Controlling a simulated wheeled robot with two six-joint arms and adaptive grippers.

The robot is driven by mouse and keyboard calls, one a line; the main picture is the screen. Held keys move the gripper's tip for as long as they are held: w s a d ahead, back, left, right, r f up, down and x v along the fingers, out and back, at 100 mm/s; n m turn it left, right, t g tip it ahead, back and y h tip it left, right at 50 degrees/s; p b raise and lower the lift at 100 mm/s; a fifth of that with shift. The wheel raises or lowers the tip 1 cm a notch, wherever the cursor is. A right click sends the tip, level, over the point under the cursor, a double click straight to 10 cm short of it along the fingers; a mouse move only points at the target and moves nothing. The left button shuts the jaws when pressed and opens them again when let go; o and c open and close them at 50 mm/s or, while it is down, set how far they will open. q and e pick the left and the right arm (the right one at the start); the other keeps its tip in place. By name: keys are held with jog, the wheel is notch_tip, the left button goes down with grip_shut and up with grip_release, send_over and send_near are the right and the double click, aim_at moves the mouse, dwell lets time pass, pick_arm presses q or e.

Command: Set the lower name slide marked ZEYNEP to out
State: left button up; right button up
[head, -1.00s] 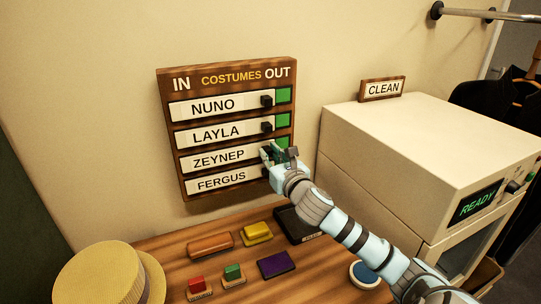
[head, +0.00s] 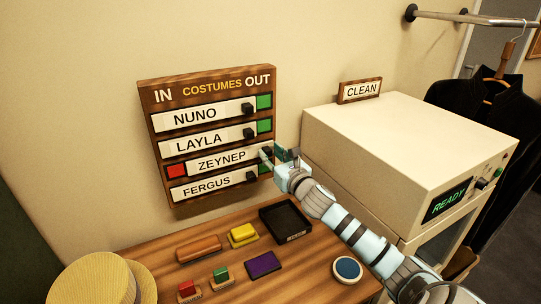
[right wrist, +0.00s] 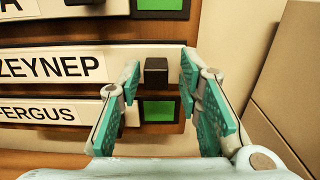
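The wooden IN/OUT board (head: 150,98) hangs on the wall. Its ZEYNEP slide (head: 222,160) sits at the right, OUT end of its row, with a red patch (head: 177,171) bare at the row's left end. I see only one slide marked ZEYNEP. My right gripper (head: 277,156) is at the right end of this row. In the right wrist view its fingers (right wrist: 159,70) are spread on either side of the slide's black knob (right wrist: 156,70), with gaps showing, the left finger nearer. My left gripper is not in view.
The NUNO (head: 195,117), LAYLA (head: 197,144) and FERGUS (head: 207,187) slides sit left, with green at their right ends. A cream machine (head: 400,130) reading READY stands right of the board. The table below holds a black tray (head: 264,215), coloured blocks and a straw hat (head: 95,280).

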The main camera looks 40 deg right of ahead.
jog(key=shift+d, duration=0.1)
jog(key=shift+s+f, duration=0.1)
jog(key=shift+s, duration=0.05)
jog(key=v, duration=1.1)
jog(key=shift+s+a, duration=0.25)
jog(key=shift+s, duration=0.05)
jog(key=shift+s+d, duration=0.1)
